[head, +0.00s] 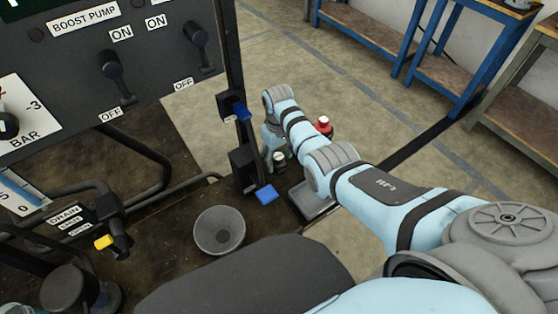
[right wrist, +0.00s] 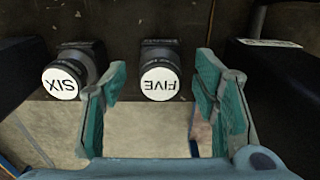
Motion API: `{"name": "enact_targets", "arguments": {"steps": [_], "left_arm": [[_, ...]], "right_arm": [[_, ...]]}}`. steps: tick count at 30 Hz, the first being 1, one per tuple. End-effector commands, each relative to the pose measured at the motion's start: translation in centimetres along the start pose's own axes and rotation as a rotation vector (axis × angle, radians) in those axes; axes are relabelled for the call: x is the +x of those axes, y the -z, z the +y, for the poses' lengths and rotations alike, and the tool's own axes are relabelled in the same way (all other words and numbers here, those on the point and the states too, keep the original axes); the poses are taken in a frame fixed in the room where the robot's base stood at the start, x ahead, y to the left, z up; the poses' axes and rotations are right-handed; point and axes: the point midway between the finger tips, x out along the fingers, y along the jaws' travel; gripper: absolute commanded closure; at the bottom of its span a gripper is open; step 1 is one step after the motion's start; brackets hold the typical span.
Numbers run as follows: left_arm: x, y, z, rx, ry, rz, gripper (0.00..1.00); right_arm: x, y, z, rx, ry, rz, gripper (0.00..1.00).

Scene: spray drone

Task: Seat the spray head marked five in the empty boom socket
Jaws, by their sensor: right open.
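The spray head marked five (right wrist: 160,83) is a dark cylinder with a white round face; its lettering is upside down in the right wrist view. My right gripper (right wrist: 161,68) is open, with its teal fingers on either side of that head in the picture; I see gaps and no grip on it. The spray head marked six (right wrist: 64,80) is left of the left finger. In the head view my right gripper (head: 273,148) is partly hidden by its own arm, beside a small white-topped part (head: 279,156). I cannot make out the empty boom socket. My left gripper is out of view.
A panel (head: 75,75) with switches stands at the left. A dark post (head: 240,168) with blue parts stands close left of my right gripper. A grey funnel-like bowl (head: 219,230), a yellow-tipped drain valve (head: 104,242) and a red white-topped part (head: 323,125) are nearby. Benches stand behind.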

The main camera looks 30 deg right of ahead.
Motion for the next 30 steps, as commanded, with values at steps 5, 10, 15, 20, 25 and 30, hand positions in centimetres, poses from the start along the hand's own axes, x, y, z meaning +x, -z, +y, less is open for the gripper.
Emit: {"name": "enact_targets", "arguments": {"steps": [5,10,15,20,25,30], "left_arm": [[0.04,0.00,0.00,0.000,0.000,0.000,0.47],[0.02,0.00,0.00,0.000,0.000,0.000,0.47],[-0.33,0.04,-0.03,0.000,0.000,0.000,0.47],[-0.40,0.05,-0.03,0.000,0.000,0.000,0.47],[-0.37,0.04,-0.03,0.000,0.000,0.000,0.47],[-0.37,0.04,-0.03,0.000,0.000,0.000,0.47]], "right_arm": [[0.04,0.00,-0.01,0.000,0.000,0.000,0.45],[0.02,-0.01,0.00,0.000,0.000,0.000,0.45],[-0.07,-0.02,-0.01,0.000,0.000,-0.001,0.45],[0.01,0.00,-0.01,0.000,0.000,0.000,0.45],[0.04,-0.01,-0.01,0.000,0.000,0.000,0.53],[0.03,0.00,-0.01,0.000,0.000,0.000,0.80]]}}
